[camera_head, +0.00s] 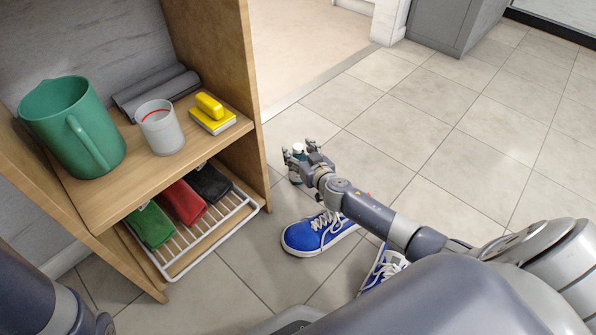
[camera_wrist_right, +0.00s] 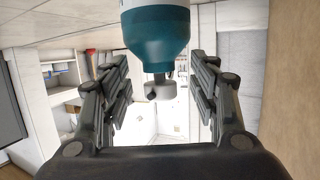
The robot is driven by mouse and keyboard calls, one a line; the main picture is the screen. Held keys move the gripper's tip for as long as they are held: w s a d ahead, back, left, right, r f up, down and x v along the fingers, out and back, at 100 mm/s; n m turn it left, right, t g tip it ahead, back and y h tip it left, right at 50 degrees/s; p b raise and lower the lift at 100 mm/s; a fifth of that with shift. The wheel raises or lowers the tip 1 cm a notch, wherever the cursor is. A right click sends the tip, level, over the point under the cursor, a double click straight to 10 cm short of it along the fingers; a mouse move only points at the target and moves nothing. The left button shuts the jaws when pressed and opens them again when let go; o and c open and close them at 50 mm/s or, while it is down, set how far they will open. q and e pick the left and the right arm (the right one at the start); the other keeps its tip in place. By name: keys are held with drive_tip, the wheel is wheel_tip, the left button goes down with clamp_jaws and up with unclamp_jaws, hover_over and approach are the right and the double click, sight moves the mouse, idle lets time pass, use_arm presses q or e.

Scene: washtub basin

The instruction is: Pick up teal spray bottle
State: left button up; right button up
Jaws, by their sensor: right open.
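The teal spray bottle (camera_wrist_right: 156,35) shows large at the top of the right wrist view, with a white upper band and a grey nozzle. It appears between the two spread fingers of my right gripper (camera_wrist_right: 160,78). In the head view my right gripper (camera_head: 299,153) is at the right of the shelf unit, above the floor, and a small part of the bottle (camera_head: 298,148) shows at its fingers. The fingers are open, with gaps visible on both sides of the nozzle. The rest of the bottle is largely hidden by the gripper in the head view.
Blue shoes (camera_head: 312,233) lie on the tiled floor. Floor at the right is clear.

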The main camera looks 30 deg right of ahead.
drive_tip(key=shift+w+d+f, duration=0.1)
drive_tip(key=shift+w, duration=0.45)
drive_tip(key=shift+c, duration=0.5)
clamp_jaws()
drive_tip(key=shift+s, duration=0.1)
